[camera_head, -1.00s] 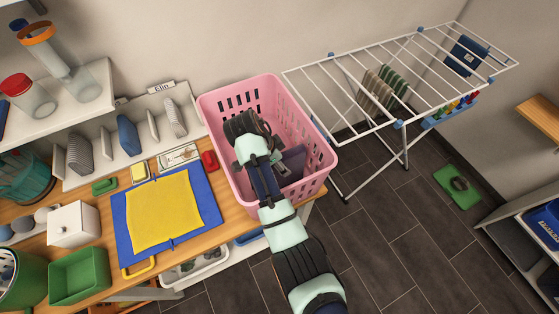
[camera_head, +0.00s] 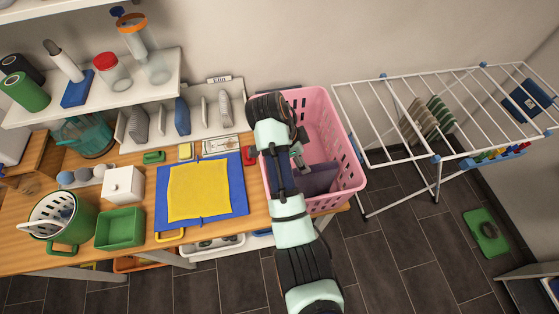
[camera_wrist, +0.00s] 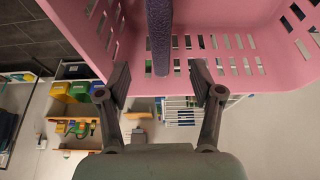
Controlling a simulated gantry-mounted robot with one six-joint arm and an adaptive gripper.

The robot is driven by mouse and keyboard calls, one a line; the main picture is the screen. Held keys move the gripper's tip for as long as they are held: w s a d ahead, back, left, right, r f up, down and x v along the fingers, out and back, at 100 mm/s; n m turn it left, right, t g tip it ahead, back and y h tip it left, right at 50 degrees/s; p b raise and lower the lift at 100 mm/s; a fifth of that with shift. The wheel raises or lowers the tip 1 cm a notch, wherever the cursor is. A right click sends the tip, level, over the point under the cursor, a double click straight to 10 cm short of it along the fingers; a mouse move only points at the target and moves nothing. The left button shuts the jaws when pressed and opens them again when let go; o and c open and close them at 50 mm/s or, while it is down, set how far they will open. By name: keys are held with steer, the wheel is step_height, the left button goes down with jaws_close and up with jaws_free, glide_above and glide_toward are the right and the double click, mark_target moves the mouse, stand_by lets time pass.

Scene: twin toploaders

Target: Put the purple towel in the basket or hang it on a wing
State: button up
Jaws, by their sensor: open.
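The purple towel (camera_head: 318,178) is inside the pink basket (camera_head: 349,180), in its front part, partly hidden by my arm. In the wrist view the towel (camera_wrist: 159,38) is a dark purple upright strip, in line with the gap between the fingers. The basket also shows there (camera_wrist: 235,25). My gripper (camera_wrist: 160,82) is open, with nothing between its fingertips. In the head view my gripper (camera_head: 298,150) is over the left part of the basket, partly hidden by my own wrist. The drying rack (camera_head: 440,110) stands right of the basket.
A striped cloth (camera_head: 428,118) and a blue cloth (camera_head: 525,102) hang on the rack. Left of the basket, a yellow cloth (camera_head: 198,190) lies on a blue one on the wooden table (camera_head: 140,202). A green tray (camera_head: 119,228) and white box (camera_head: 123,184) stand further left.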

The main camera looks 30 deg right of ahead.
steer(key=w+a+n+t, duration=0.2)
steer(key=a+n+t, duration=0.3)
steer(key=a+n, duration=0.3)
steer(key=s+a+r+n+t+y, duration=0.2)
steer(key=s+a+r+n+t, duration=0.2)
steer(key=a+r+n, duration=0.2)
steer(key=s+a+r+n+t+y, duration=0.2)
steer(key=s+a+r+n+t, duration=0.2)
steer(key=a, duration=0.7)
step_height(320, 180, up, 2)
steer(key=n+t, duration=0.1)
steer(key=n, duration=0.2)
steer(key=shift+s+a+r+n, duration=0.2)
steer(key=shift+a+r+n, duration=0.1)
steer(key=shift+n, duration=0.1)
steer(key=shift+d, duration=0.1)
